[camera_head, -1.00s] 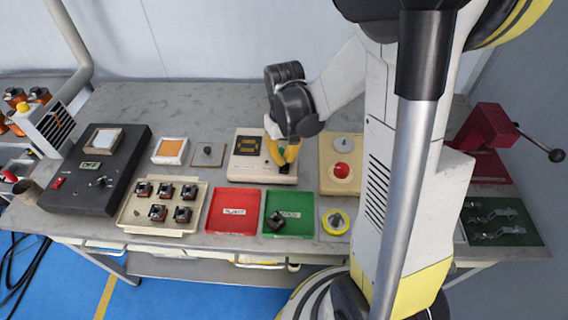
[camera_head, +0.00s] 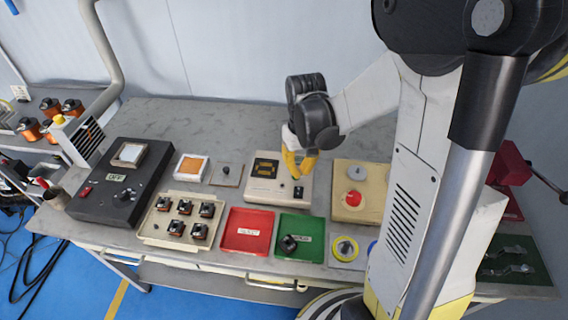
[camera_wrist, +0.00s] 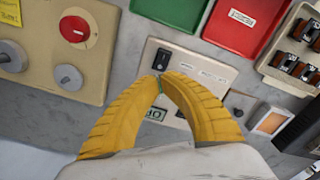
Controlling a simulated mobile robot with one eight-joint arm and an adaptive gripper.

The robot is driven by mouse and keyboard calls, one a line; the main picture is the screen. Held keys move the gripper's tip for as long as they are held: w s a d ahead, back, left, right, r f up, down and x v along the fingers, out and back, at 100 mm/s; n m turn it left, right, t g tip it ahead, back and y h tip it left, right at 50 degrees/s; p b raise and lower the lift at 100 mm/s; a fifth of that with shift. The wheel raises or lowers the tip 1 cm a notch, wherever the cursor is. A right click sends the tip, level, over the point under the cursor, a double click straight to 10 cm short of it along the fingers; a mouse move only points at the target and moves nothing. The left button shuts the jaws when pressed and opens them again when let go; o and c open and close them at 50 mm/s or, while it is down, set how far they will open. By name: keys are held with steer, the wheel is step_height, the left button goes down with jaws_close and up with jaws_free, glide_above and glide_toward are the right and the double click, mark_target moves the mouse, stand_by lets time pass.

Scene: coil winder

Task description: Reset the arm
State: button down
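My gripper (camera_head: 299,172) is over the beige meter box (camera_head: 262,190), at its right part. In the wrist view its two curved yellow fingers (camera_wrist: 161,80) come together at the tips, with nothing clearly held between them. The tips cover part of the box face, near its black rocker switch (camera_wrist: 161,59); the switch also shows in the head view (camera_head: 298,191). I cannot tell whether the tips touch the box.
A red tray (camera_head: 246,232) and a green tray (camera_head: 300,228) with a dark part lie in front. A tray of several coils (camera_head: 160,233) and a black box (camera_head: 112,204) are left. A beige panel with a red button (camera_head: 353,199) is right. The back tabletop (camera_head: 200,120) is clear.

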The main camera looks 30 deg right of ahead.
steer(key=s+a+r+t, duration=0.3)
steer(key=s+a+r, duration=0.1)
steer(key=r, duration=0.3)
steer(key=s+a+r+t, duration=0.4)
steer(key=s+a+r, duration=0.1)
steer(key=r, duration=0.2)
steer(key=shift+r+n, duration=0.4)
steer(key=shift+a, duration=0.1)
